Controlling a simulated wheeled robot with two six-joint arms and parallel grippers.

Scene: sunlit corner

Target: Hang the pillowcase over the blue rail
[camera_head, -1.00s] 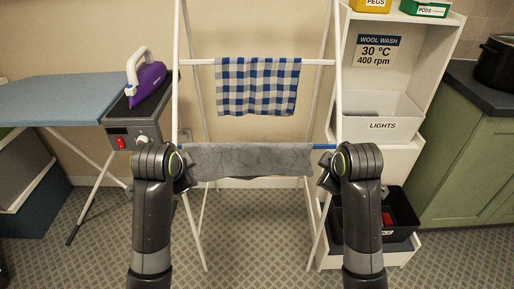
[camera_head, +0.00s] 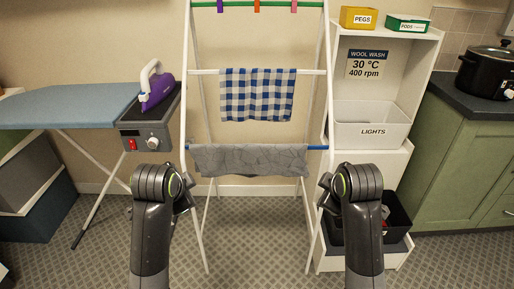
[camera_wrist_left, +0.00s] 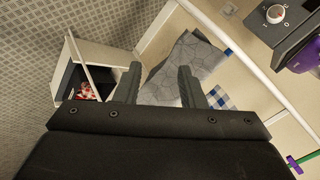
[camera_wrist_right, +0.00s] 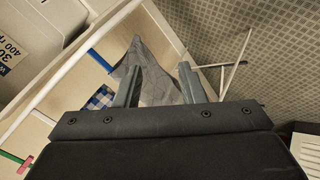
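The grey patterned pillowcase (camera_head: 250,160) hangs over the blue rail (camera_head: 318,148) of the white drying rack. Blue rail shows to the right of the cloth. The pillowcase also shows in the left wrist view (camera_wrist_left: 185,70) and in the right wrist view (camera_wrist_right: 155,75). My left gripper (camera_head: 190,190) is in front of the rack, left of the cloth. Its fingers (camera_wrist_left: 160,85) are apart with nothing between them at the tips. My right gripper (camera_head: 326,188) is right of the cloth, its fingers (camera_wrist_right: 160,80) also apart and empty. Both are clear of the pillowcase.
A blue checked cloth (camera_head: 257,95) hangs on the white rail above, and a green rail (camera_head: 275,4) holds pegs. An ironing board (camera_head: 60,107) with a purple iron (camera_head: 157,88) stands left. A white shelf (camera_head: 397,165) with bins stands close on the right.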

